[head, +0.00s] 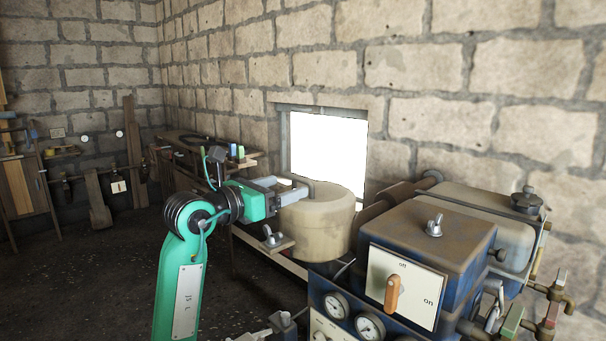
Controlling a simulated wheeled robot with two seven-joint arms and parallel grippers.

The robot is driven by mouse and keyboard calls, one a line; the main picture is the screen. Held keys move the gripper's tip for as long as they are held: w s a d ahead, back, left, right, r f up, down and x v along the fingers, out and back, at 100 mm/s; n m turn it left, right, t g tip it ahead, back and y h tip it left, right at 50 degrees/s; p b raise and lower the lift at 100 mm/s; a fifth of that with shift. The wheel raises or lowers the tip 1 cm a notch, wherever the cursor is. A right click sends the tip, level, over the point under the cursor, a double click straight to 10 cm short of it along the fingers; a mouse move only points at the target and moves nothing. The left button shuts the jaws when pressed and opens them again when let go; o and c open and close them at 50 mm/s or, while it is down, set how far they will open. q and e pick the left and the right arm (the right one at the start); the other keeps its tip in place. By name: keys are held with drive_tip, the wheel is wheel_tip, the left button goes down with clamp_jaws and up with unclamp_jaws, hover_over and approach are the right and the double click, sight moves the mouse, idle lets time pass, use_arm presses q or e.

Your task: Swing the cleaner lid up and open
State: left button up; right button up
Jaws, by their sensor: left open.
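A beige round drum with a flat lid (322,207), which I take to be the cleaner lid, stands left of the engine housing. The lid looks shut and level. A bent metal handle (311,188) stands up from its top. My left gripper (288,189) is open at the drum's upper left edge, with its grey fingers pointing right toward the handle. I cannot tell whether a finger touches the lid or the handle. A wing nut (273,238) sits on a small bracket at the drum's left side.
A blue-brown engine box (428,240) with an on/off switch plate (402,287) and a wing nut on top stands right of the drum. Gauges (370,326) sit below. A stone wall with a bright window (328,150) lies behind. A workbench stands at the back left.

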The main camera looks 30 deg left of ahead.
sight(301, 182)
use_arm(q)
drive_tip(key=p+x, duration=0.1)
drive_tip(key=x, duration=0.4)
drive_tip(key=shift+w+d+r+p, duration=0.1)
drive_tip(key=shift+w+p, duration=0.25)
drive_tip(key=shift+w+d, duration=0.2)
drive_tip(key=shift+w, duration=0.2)
